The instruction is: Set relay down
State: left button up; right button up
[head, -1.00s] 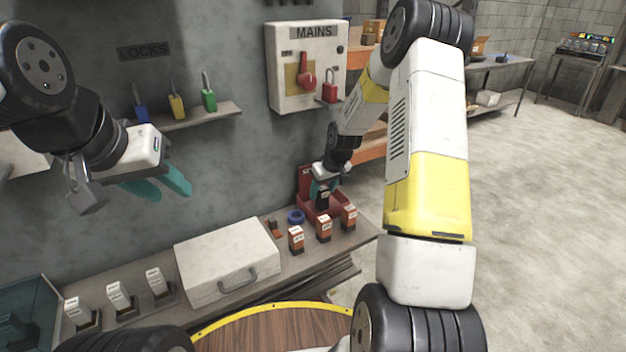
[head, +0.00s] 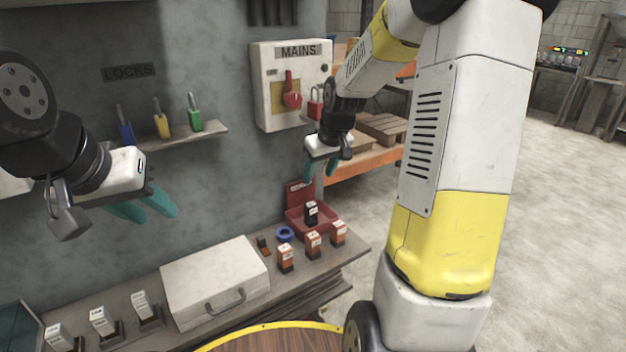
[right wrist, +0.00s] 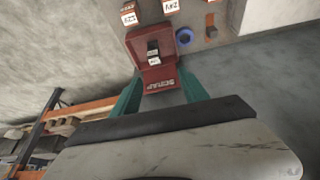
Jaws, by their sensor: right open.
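A dark relay with a white label (head: 311,211) stands in the red scrap tray (head: 296,222) on the bench. It also shows in the right wrist view (right wrist: 153,50), inside the tray (right wrist: 160,76) marked SCRAP. My right gripper (head: 321,170) is open and empty, above the tray and apart from the relay. Its two teal fingers also show in the right wrist view (right wrist: 160,98), spread to either side of the tray. My left gripper (head: 148,209) hangs in front of the wall at the left, with teal fingers; whether they are parted is hard to tell.
Orange relays (head: 313,243) stand in front of the tray beside a blue ring (head: 285,234). A white case (head: 214,283) and several white relays (head: 102,321) are further left. The MAINS box (head: 290,86) and lock shelf (head: 178,136) are on the wall. Wooden shelving (head: 366,166) stands behind.

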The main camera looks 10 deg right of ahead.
jog(key=s+a+r+m, duration=0.1)
jog(key=s+r, duration=0.3)
jog(key=s, duration=0.4)
jog(key=s+a+r+m+t, duration=0.1)
jog(key=s+r, duration=0.3)
jog(key=s, duration=0.5)
jog(key=s+a+r+m+y, duration=0.1)
jog(key=s+a+r, duration=0.1)
jog(key=s, duration=0.6)
jog(key=shift+s+a+r+t, duration=0.35)
jog(key=shift+a+r+t, duration=0.05)
jog(key=shift+r, duration=0.5)
